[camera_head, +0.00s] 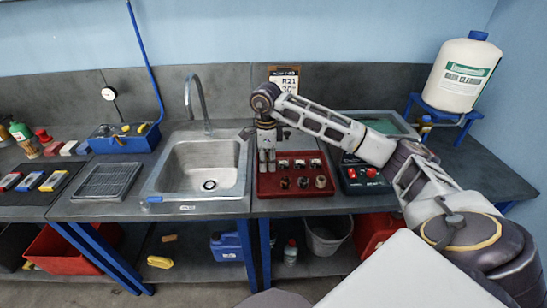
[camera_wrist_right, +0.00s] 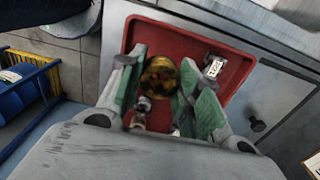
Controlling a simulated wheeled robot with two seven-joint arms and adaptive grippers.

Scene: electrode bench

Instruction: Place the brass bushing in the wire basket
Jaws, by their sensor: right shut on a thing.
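My right gripper (camera_head: 267,158) hangs over the left end of a red tray. In the right wrist view its two green-padded fingers (camera_wrist_right: 170,98) are closed in on a round brass-coloured piece, which I take as the brass bushing (camera_wrist_right: 160,76). The head view does not show the bushing clearly. A shallow dark gridded rack (camera_head: 106,181) lies left of the sink; it may be the wire basket, but I cannot tell. My left gripper is not in view.
The red tray (camera_head: 295,191) holds several small metal parts. The sink (camera_head: 200,170) with its tall faucet (camera_head: 197,95) stands left of it. A black-and-red box (camera_head: 362,176) is at its right. A blue caddy (camera_head: 125,140) stands behind the rack.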

